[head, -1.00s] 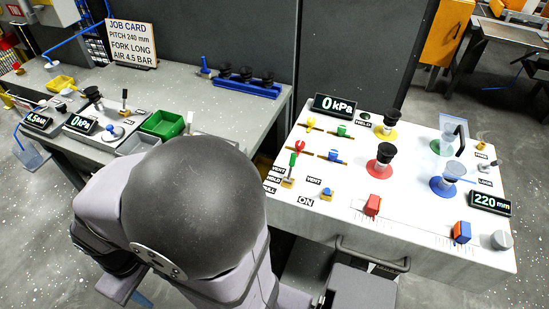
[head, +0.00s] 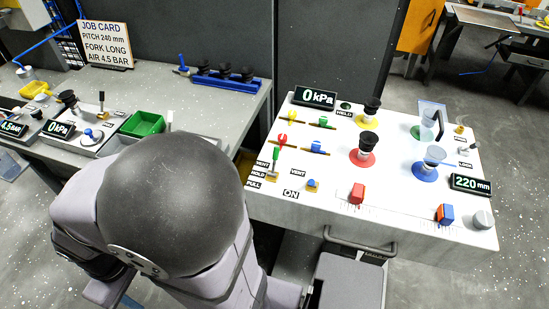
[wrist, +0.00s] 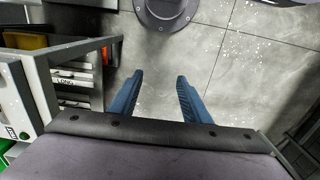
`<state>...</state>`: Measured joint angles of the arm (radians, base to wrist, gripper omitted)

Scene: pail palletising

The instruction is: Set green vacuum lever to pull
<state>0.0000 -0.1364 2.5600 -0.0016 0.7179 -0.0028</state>
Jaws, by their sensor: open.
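The green vacuum lever (head: 277,158) stands at the left side of the white panel (head: 320,205). It rises from a small brass base beside labels reading VENT, HOLD and PULL (head: 254,184). Its handle leans toward the far side, away from the PULL label; its exact setting is hard to tell. The panel's pressure display (head: 315,97) reads 0 kPa. My gripper (wrist: 157,88) shows in the wrist view with two blue fingers apart and nothing between them. It is above grey floor, away from the lever. In the head view my arm hides it.
Close to the lever are a red valve handle (head: 282,140), a blue valve handle (head: 315,147) and a small blue-topped switch (head: 313,184). Black-topped and clear suction pieces stand farther right. A grey bench (head: 190,113) with a green bin (head: 143,124) is at left. In the wrist view, drawers are at left.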

